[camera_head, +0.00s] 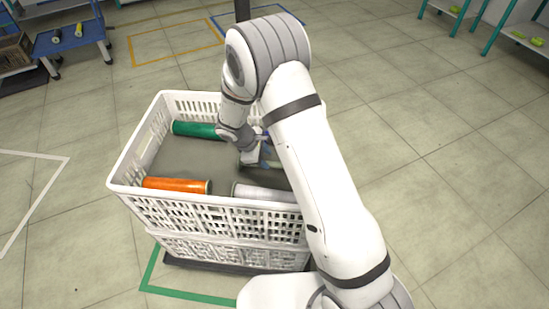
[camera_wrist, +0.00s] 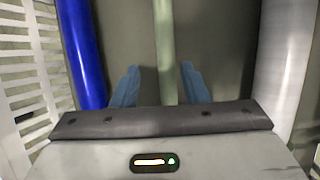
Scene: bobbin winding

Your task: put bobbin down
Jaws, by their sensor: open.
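My gripper (camera_wrist: 160,82) is open and reaches down inside the white crate (camera_head: 142,203). In the wrist view its two blue fingers stand apart on either side of a pale green bobbin (camera_wrist: 165,45), with a gap to each side. The bobbin appears to lie on the crate's grey floor. A blue bobbin (camera_wrist: 82,50) lies to the left and a white bobbin (camera_wrist: 285,65) to the right. In the head view my arm mostly hides the gripper and the pale green bobbin.
In the crate lie a green bobbin (camera_head: 197,130) at the far left and an orange bobbin (camera_head: 177,185) at the near left. Slatted crate walls (camera_wrist: 22,80) stand close beside the blue bobbin. A blue cart (camera_head: 68,38) stands at the back left. The tiled floor to the right is clear.

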